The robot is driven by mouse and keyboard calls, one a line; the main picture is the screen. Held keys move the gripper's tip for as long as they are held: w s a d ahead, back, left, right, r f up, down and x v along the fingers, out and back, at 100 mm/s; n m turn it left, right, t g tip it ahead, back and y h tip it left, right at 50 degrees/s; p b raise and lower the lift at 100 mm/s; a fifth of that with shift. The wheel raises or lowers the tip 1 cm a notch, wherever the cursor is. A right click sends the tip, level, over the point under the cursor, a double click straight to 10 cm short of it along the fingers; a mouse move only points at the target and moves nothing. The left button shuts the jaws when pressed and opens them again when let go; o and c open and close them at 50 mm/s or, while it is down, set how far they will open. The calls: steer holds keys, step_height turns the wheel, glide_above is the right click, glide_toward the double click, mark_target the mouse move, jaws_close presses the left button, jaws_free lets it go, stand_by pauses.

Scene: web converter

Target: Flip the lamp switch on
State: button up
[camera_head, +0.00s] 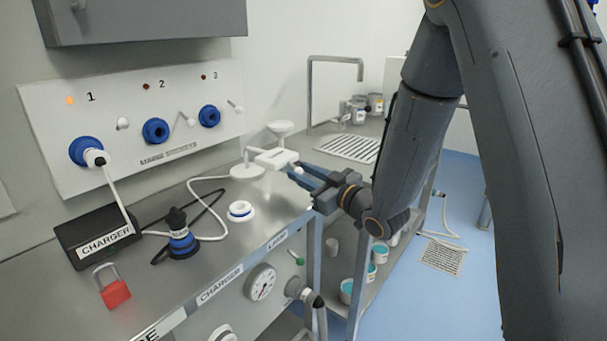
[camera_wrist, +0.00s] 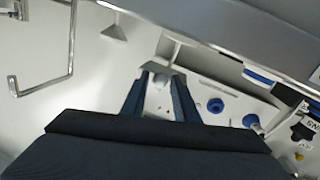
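A white lamp (camera_head: 247,172) stands near the right end of the steel bench, with a round base and a blocky white upper part (camera_head: 276,158). The LAMP label (camera_head: 277,241) is on the bench's front edge. My gripper (camera_head: 302,172) is at the right of the lamp, level with its upper part and pointing left at it. In the wrist view my gripper's two dark fingers (camera_wrist: 160,92) stand apart, with white lamp parts (camera_wrist: 158,97) showing between them. I cannot tell whether they touch. I cannot make out the lamp's switch clearly.
A white wall panel (camera_head: 140,125) carries blue sockets; a white plug (camera_head: 95,157) is in socket 1. On the bench are a black charger box (camera_head: 97,238), a blue-black plug (camera_head: 181,240), a white-and-blue ring (camera_head: 240,211) and a red padlock (camera_head: 114,291). A tap (camera_head: 335,60) stands behind.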

mark_target(301, 171)
jaws_close()
steer(key=shift+r, duration=0.15)
steer(key=r+g+p, duration=0.1)
steer(key=p, duration=0.2)
steer(key=shift+d+h, duration=0.1)
steer(key=shift+h, duration=0.3)
steer(key=r+g+h+p, duration=0.1)
steer(key=p, duration=0.2)
steer(key=shift+s+n+p, duration=0.1)
steer(key=shift+n+p, duration=0.2)
steer(key=shift+p, duration=0.1)
steer(key=r+g+h+p, duration=0.1)
steer(key=p, duration=0.4)
steer(key=g+h+p, duration=0.2)
steer(key=p, duration=0.3)
steer(key=r+g+h+p, duration=0.1)
steer(key=h+p, duration=0.1)
steer(key=p, duration=0.3)
steer(key=shift+w+a+r+n+g, duration=0.3)
steer(key=shift+a+n, duration=0.1)
steer(key=shift+w+h+p, duration=0.1)
steer(key=shift+h+p, duration=0.2)
steer(key=shift+p, duration=0.45)
